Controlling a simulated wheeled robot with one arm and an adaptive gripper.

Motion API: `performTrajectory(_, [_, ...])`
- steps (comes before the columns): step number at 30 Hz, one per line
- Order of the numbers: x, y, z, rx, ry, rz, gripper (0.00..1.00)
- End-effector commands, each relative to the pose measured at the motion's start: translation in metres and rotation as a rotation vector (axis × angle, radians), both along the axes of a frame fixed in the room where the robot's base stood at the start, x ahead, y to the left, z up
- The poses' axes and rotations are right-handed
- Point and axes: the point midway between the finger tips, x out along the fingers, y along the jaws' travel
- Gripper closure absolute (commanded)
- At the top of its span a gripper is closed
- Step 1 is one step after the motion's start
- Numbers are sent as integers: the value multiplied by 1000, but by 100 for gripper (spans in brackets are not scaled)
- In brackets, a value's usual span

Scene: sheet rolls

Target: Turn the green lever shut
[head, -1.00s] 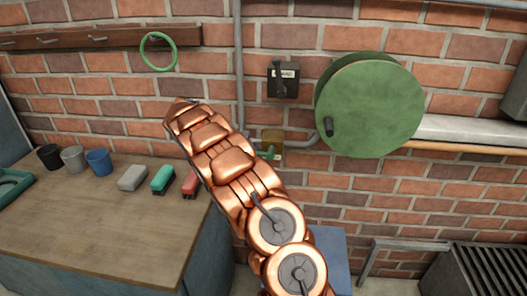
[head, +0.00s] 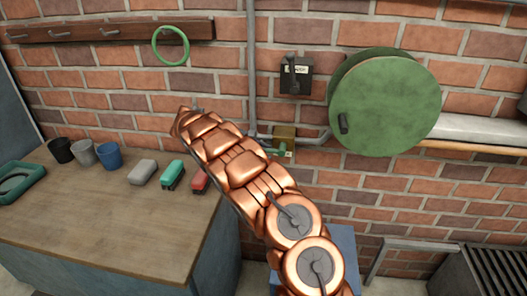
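A grey pipe runs into the box on each side. My copper arm reaches up and to the left, passing just left of and below the lever in the picture. The lever's exact angle is hard to tell at this size. The far end of my arm is at the upper left, over the back of the bench. My gripper's fingers do not show.
A large green reel (head: 388,105) with a black handle is on the wall to the right. A dark switch box (head: 296,76) is above the valve. The bench (head: 100,215) at left holds cups, a green tray and several small blocks. A green ring (head: 171,62) hangs from a rail.

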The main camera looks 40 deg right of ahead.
Motion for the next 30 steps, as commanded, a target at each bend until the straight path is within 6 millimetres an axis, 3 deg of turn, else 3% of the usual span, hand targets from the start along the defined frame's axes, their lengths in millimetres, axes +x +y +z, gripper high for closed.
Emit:
performTrajectory(4, [1, 0, 1, -1, -2, 1, 57])
performTrajectory(17, [5, 7, 6, -3, -5, 5, 57])
performTrajectory(30, [27, 66, 47, -3, -7, 6, 57])
